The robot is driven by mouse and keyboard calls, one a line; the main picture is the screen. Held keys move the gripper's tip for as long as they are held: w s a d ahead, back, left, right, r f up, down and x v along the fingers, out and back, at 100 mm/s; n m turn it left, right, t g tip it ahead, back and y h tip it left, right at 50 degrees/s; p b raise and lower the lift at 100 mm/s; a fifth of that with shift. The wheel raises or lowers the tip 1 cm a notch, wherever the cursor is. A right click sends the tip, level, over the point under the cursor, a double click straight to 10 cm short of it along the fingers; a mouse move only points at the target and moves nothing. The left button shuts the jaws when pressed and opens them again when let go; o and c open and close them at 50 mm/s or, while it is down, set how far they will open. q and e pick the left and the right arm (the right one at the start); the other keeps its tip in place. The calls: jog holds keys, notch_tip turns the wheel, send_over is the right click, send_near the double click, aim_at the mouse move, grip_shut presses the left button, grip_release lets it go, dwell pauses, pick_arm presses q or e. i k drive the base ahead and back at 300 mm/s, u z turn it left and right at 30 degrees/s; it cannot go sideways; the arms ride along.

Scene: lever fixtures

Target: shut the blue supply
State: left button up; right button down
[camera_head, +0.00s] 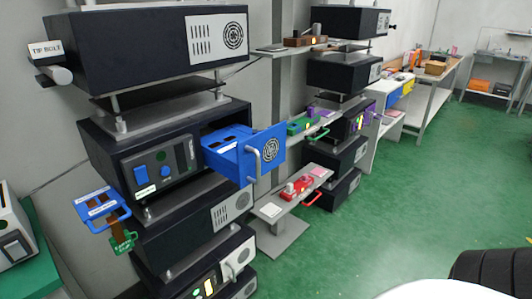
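The blue supply (230,155) is a blue box-like module with a round fan grille on its front. It sticks well out to the right from an open bay in a black rack unit (120,140). A light grey handle (253,165) stands on its front face. The dark opening of the bay shows behind and above it. Neither of my grippers is in view, and nothing touches the blue module.
Left of the bay is a panel with blue knobs (139,171). Below it, blue (103,212) and green (122,243) labelled handles jut out. A low shelf (290,203) with a red-handled fixture (296,187) stands to the right. Green floor (400,190) is open further right.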

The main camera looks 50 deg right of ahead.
aim_at(244, 162)
jog(key=z, duration=1.95)
jog(key=k, duration=1.1)
jog(key=u, duration=0.45)
jog(key=i, duration=0.85)
jog(key=u, duration=0.3)
